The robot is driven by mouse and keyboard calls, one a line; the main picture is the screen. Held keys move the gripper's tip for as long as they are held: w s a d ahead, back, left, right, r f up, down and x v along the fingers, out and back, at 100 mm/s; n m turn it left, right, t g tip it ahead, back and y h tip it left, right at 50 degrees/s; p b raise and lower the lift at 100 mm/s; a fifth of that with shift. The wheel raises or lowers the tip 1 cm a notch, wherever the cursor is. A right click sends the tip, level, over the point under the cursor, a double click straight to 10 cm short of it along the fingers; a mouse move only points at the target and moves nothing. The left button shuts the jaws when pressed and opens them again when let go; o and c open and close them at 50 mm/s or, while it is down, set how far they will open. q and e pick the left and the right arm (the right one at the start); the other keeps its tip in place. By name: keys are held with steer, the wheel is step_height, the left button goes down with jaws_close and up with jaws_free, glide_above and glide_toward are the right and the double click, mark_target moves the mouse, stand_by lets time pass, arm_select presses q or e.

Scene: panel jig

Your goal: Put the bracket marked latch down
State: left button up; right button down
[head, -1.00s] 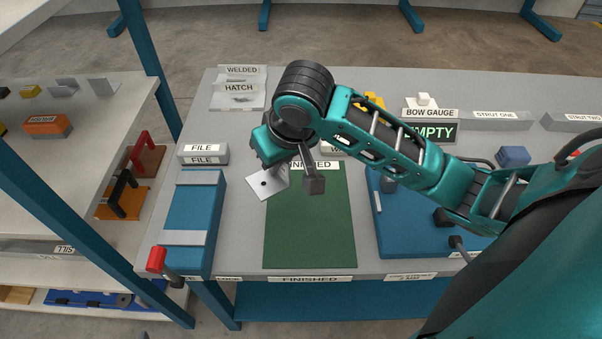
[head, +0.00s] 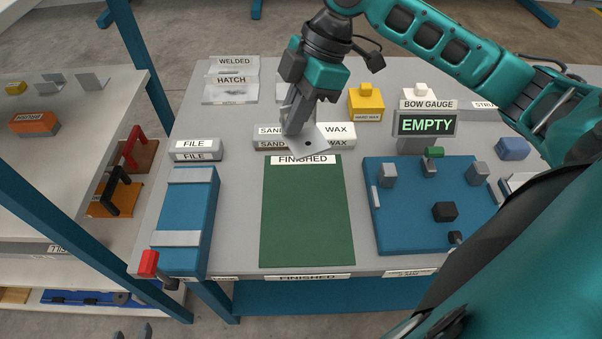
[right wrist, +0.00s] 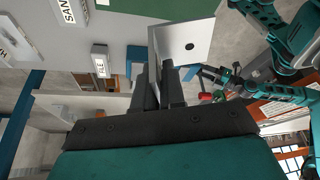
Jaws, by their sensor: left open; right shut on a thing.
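My right gripper (head: 296,122) is shut on a light grey bracket (head: 313,141), a bent plate with a dark hole. It holds the bracket tilted in front of the sand and wax labels, over the back edge of the green FINISHED mat (head: 307,215). The right wrist view shows the bracket's plate (right wrist: 190,38) beyond the fingers (right wrist: 162,88). No latch marking is readable on it. The mat is bare. My left gripper (head: 131,333) shows only as two separated fingertips at the bottom left edge, open and empty.
A blue fixture (head: 428,210) with several blocks stands right of the mat. A blue block with grey bands (head: 187,215) and a red-tipped clamp (head: 149,264) are left. Behind stand a yellow block (head: 366,105), an EMPTY display (head: 427,124) and a HATCH holder (head: 231,92).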

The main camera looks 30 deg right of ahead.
step_height(320, 180, down, 13)
steer(key=shift+b, duration=0.85)
steer(key=shift+f+b, duration=0.3)
steer(key=shift+f, duration=2.35)
steer(key=shift+f, duration=0.1)
steer(key=c, duration=1.2)
jaws_free()
steer(key=p+v, duration=0.1)
steer(key=v, duration=1.1)
steer(key=shift+a, duration=0.1)
